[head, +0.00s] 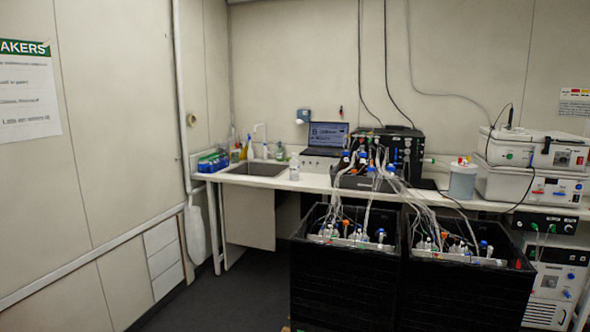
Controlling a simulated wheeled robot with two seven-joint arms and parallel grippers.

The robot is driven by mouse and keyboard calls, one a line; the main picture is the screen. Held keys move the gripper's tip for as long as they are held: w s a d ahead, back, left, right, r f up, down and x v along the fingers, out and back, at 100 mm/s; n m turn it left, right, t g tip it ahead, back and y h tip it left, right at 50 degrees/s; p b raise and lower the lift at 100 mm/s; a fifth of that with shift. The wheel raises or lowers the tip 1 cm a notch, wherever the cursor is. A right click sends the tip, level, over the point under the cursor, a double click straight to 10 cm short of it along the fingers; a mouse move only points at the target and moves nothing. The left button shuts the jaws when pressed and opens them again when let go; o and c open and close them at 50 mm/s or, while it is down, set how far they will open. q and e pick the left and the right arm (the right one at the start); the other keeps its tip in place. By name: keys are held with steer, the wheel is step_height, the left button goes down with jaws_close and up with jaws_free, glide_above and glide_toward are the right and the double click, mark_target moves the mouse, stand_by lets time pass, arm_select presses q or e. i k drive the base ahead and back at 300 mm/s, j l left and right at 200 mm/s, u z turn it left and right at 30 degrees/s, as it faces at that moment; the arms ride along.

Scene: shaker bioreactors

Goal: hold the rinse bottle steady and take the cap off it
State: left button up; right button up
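A small clear bottle (294,169) stands upright on the white bench, right of the sink and close to the front edge. It looks like the rinse bottle, but it is too small here to be sure. Its top looks pale; I cannot make out the cap clearly. Other small bottles stand behind the sink, among them a greenish one (280,152). Neither of my grippers is in view, and nothing touches the clear bottle.
The sink (258,169) is left of the bottle, with a blue box (212,162) beyond it. A laptop (327,136) and a black device with many tubes stand to the right. Two large black bins (345,285) stand before the bench. The floor at left is clear.

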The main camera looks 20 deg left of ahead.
mark_target(294, 165)
steer(key=i+j+u, duration=0.85)
steer(key=i+u, duration=0.15)
steer(key=i, duration=0.2)
steer(key=i+j+u, duration=0.1)
steer(key=i+u, duration=0.2)
steer(key=i+j+z, duration=0.25)
steer(key=i, duration=0.3)
steer(key=i+j+z, duration=0.25)
steer(key=i, duration=0.35)
steer(key=i+j+z, duration=0.25)
steer(key=i, duration=0.25)
